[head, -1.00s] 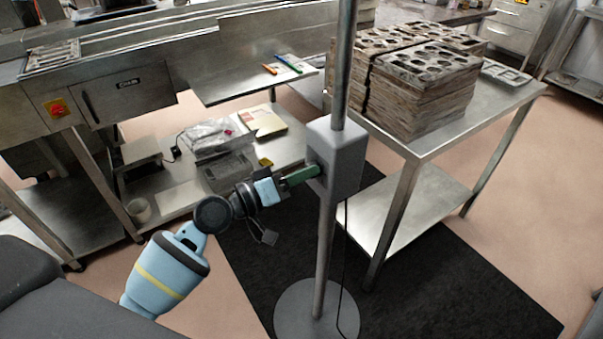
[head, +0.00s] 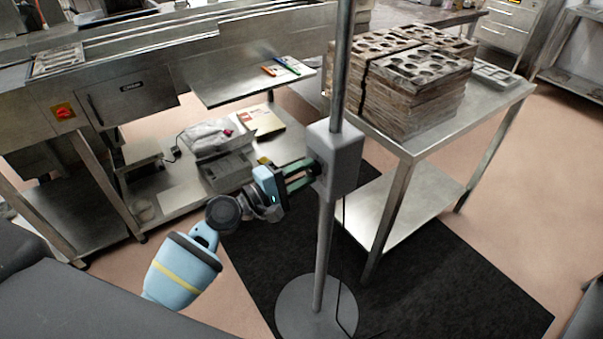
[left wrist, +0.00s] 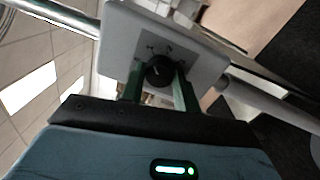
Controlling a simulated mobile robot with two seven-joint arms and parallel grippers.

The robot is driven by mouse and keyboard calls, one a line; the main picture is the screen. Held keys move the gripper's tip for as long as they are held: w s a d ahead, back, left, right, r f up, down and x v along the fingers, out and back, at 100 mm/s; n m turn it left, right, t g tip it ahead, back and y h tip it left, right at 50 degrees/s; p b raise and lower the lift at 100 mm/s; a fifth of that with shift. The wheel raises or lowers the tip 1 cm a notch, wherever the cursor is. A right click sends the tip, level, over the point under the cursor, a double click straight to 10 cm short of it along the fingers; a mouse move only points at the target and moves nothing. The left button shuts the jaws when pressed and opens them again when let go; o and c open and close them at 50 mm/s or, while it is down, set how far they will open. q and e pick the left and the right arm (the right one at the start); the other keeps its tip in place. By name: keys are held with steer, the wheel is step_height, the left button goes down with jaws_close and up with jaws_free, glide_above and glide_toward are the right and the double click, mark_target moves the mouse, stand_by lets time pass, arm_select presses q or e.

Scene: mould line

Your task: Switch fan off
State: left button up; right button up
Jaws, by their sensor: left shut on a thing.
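The fan shows as a grey control box (head: 342,158) on a metal pole (head: 324,255) with a round base (head: 316,308); its upper part is out of view. In the left wrist view a black rotary knob (left wrist: 159,71) sits on a dark plate on the box face (left wrist: 118,45), with small marks around it too blurred to read. My left gripper (head: 310,174) reaches the box from the left. In the left wrist view its green fingers (left wrist: 158,88) stand on either side of the knob and are shut on it. My right gripper is not in view.
A steel table (head: 428,146) with stacks of mould trays (head: 410,95) stands right of the pole. A steel bench (head: 135,92) with a lower shelf is on the left. A black cable (head: 341,270) hangs by the pole. A dark mat (head: 440,290) covers the floor.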

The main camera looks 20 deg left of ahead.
arm_select(q)
steer(key=n, duration=0.1)
steer(key=n+p, duration=0.1)
steer(key=n, duration=0.2)
steer(key=shift+r, duration=0.25)
steer(key=n+p, duration=0.1)
steer(key=n, duration=0.2)
steer(key=shift+f+y, duration=0.15)
steer(key=shift+y, duration=0.15)
steer(key=shift+n, duration=1.3)
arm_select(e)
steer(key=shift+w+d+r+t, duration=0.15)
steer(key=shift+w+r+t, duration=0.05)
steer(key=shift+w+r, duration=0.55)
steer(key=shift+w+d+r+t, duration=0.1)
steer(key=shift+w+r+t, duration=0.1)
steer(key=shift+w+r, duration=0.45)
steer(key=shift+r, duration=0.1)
arm_select(q)
steer(key=o, duration=1)
steer(key=shift+c, duration=0.2)
steer(key=b+v, duration=0.1)
steer(key=v, duration=0.6)
steer(key=shift+s+a+f, duration=0.15)
steer(key=shift+s, duration=0.25)
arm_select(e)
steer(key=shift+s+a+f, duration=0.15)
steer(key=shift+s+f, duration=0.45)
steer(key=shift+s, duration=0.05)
